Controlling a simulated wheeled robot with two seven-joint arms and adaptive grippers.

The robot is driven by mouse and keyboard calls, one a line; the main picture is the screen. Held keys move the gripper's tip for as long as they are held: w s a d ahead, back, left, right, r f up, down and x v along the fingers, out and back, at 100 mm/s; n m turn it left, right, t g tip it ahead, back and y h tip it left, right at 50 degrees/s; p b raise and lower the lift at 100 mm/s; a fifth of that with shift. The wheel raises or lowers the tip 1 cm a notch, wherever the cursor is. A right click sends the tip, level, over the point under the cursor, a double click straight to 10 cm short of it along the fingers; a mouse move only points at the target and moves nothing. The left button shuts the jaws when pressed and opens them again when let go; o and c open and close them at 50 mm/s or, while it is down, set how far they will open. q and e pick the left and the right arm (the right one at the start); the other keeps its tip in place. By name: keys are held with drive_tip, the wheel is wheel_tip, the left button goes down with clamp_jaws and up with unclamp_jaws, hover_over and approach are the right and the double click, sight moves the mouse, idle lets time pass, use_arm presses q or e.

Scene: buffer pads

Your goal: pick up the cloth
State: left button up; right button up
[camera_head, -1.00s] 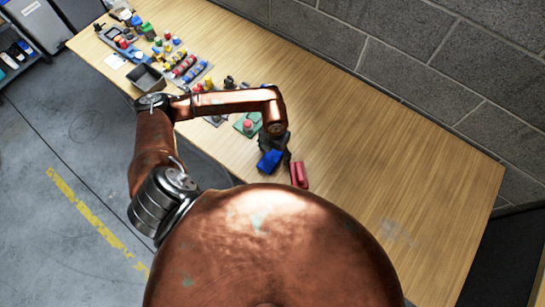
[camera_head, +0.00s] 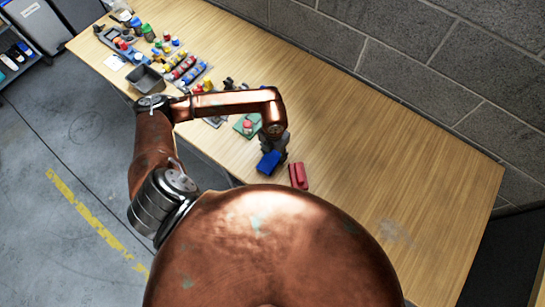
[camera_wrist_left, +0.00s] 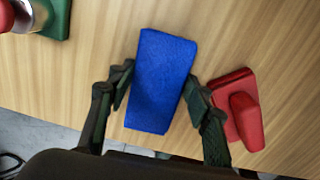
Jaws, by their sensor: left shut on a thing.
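The blue cloth (camera_head: 269,163) is a folded block near the table's front edge, under my left gripper (camera_head: 275,152). In the left wrist view the cloth (camera_wrist_left: 161,80) lies lengthwise between the two dark fingers. The left gripper (camera_wrist_left: 160,92) is shut on the cloth, with one finger at each long side. I cannot tell for sure whether the cloth touches the table or is slightly above it. My right gripper is not in view.
A red block with a raised handle (camera_head: 299,176) lies close to the right of the cloth. A green pad with a red knob (camera_head: 247,125) is behind it to the left. Several parts and a grey bin (camera_head: 145,78) fill the table's far left. The right of the table (camera_head: 400,180) is clear.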

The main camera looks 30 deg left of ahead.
sight(274, 154)
use_arm(q)
drive_tip(key=shift+w+r, duration=0.1)
drive_tip(key=shift+r, duration=0.4)
wheel_tip(274, 154, up, 2)
drive_tip(key=shift+r, duration=0.1)
drive_tip(key=s+r, duration=0.1)
drive_tip(key=s+d+r, duration=0.1)
drive_tip(key=r, duration=0.1)
drive_tip(key=s+r, duration=0.2)
drive_tip(key=shift+d+r, duration=0.1)
drive_tip(key=shift+d, duration=0.15)
drive_tip(key=s+d+r, duration=0.3)
drive_tip(key=s+r, duration=0.1)
drive_tip(key=s, duration=0.5)
drive_tip(key=shift+s+r, duration=0.2)
drive_tip(key=shift+r, duration=0.15)
